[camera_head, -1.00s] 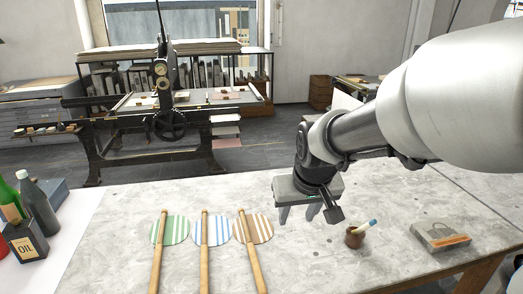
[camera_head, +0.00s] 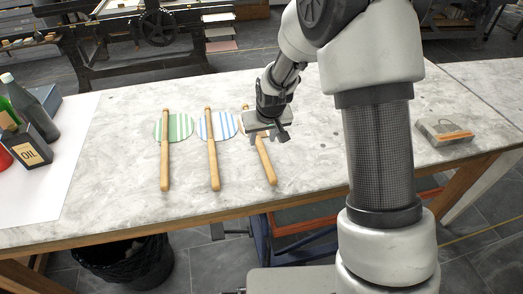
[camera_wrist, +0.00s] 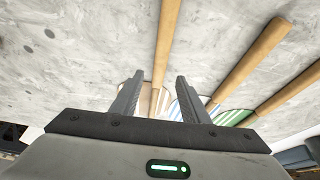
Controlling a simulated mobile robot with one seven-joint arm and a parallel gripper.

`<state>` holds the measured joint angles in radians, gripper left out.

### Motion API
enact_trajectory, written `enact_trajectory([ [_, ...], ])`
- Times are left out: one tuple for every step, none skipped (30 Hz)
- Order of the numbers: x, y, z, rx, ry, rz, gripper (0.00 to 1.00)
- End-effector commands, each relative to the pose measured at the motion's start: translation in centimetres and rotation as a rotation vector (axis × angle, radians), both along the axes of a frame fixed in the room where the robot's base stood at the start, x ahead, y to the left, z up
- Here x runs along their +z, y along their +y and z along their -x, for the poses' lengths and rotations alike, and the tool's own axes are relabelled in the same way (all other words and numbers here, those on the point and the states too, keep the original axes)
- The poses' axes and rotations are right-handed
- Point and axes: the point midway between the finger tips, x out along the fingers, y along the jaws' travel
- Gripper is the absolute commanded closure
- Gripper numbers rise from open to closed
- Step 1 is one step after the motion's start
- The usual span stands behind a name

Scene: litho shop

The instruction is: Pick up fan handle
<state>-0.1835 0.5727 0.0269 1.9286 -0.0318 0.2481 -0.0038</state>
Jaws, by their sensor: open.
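Three striped fans with wooden handles lie side by side on the grey worktop. The green fan (camera_head: 181,127) is at left, the blue fan (camera_head: 218,125) in the middle. The brown fan's handle (camera_head: 266,163) is at right, its head mostly hidden under my gripper (camera_head: 269,131). In the wrist view, my gripper (camera_wrist: 155,86) is open, and the brown fan's handle (camera_wrist: 165,38) runs away beyond the gap between its fingers. Part of the brown striped head shows between them. The blue fan's handle (camera_wrist: 250,62) lies to the right. Nothing is held.
A block-like item (camera_head: 444,132) lies on the worktop (camera_head: 110,170) at right. A dark bin (camera_head: 125,262) is below the front edge. My arm covers the worktop's right middle.

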Motion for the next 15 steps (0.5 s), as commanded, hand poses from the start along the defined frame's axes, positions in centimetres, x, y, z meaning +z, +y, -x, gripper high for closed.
enact_trajectory([
  [-0.4,0.0,-0.2,0.000,-0.001,0.000,0.59],
  [-0.5,0.1,-0.3,0.000,-0.001,0.000,0.59],
  [-0.7,0.1,-0.3,0.000,-0.001,0.000,0.59],
  [-0.8,0.1,-0.4,0.000,0.000,0.000,0.59],
  [-1.0,0.1,-0.4,0.000,0.001,0.000,0.59],
  [-1.4,0.1,-0.6,0.000,0.001,0.000,0.59],
  [-1.8,0.1,-0.7,0.000,0.002,0.000,0.59],
  [-2.2,0.1,-0.9,0.000,0.002,0.000,0.59],
  [-2.8,0.2,-1.2,0.000,0.002,0.000,0.59],
  [-3.3,0.2,-1.5,0.000,0.002,0.000,0.59],
  [-3.7,0.2,-1.7,0.000,0.002,0.000,0.59],
  [-4.2,0.3,-1.9,0.000,0.001,0.000,0.59],
  [-4.5,0.3,-2.1,0.000,0.001,0.000,0.59],
  [-4.8,0.3,-2.2,0.000,0.002,0.000,0.59],
  [-5.1,0.4,-2.3,0.000,0.001,0.000,0.59],
])
